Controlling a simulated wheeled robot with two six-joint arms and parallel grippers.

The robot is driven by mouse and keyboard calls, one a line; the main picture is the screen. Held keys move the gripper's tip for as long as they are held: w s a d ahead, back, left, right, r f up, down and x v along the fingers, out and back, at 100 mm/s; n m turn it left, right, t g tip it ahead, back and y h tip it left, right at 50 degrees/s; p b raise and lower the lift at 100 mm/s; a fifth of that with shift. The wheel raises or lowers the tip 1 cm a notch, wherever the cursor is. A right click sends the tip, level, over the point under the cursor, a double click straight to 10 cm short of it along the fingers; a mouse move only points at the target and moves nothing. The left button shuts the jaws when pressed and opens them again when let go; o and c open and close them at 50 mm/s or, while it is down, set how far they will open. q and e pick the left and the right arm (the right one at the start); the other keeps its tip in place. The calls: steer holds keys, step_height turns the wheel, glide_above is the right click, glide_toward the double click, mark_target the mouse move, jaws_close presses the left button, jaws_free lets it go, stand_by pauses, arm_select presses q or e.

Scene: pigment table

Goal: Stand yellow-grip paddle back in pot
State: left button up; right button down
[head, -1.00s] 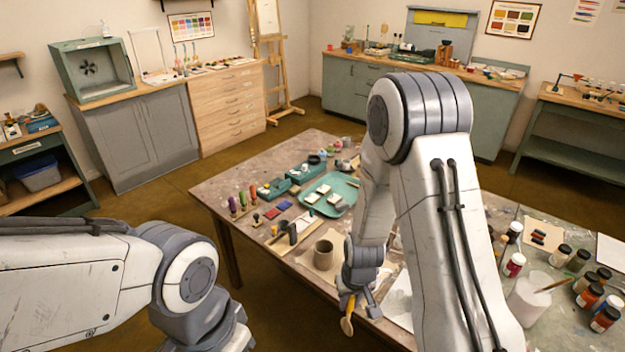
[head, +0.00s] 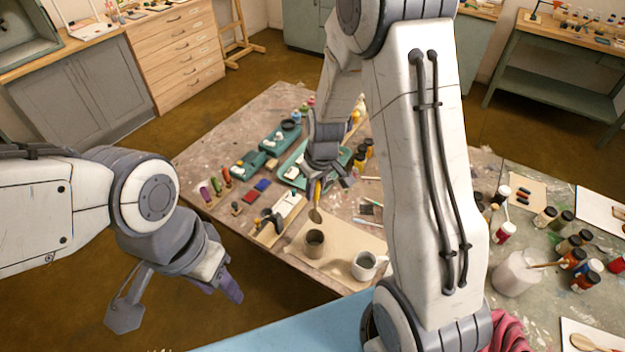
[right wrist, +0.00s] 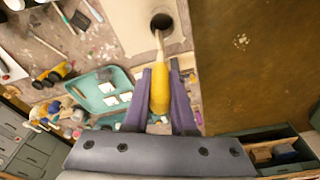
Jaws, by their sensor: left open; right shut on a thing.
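The yellow-grip paddle (head: 317,190) is held by my right gripper (head: 325,180), shut on its yellow grip. It hangs nearly upright, its wooden end down, just above and behind the pot (head: 314,243) in the head view. The pot is a small brown-grey cylinder standing on a tan board (head: 340,236). In the right wrist view, the yellow grip (right wrist: 160,92) lies between my fingers (right wrist: 161,105) and the wooden end points toward the pot's dark opening (right wrist: 162,22). I see no contact between them. My left gripper (head: 178,300) is open and empty, off the table's left front side.
A pale mug (head: 366,265) stands right of the pot on the board. A teal tray (head: 291,176) and a small rack (head: 268,232) with dark tools lie behind and left. Several paint jars (head: 575,243) and a white container (head: 515,272) stand at right.

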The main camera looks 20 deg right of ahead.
steer(key=shift+w+a+f+b, duration=0.1)
steer(key=shift+a+f+b, duration=0.05)
steer(key=shift+f+b, duration=0.6)
steer(key=b, duration=0.3)
glide_above(313, 221)
steer(key=f, duration=0.5)
steer(key=shift+d, duration=0.2)
step_height(313, 221, down, 6)
steer(key=b, duration=0.6)
steer(key=shift+f, duration=0.15)
steer(key=c, duration=0.7)
jaws_free()
steer(key=shift+o, duration=0.2)
steer(key=r, duration=0.3)
steer(key=s+r, duration=0.1)
steer(key=r, duration=0.3)
steer(key=r+b, duration=0.1)
steer(key=r, duration=0.2)
steer(key=shift+s+d+r, duration=0.2)
steer(key=shift+s+r, duration=0.05)
steer(key=shift+s, duration=0.05)
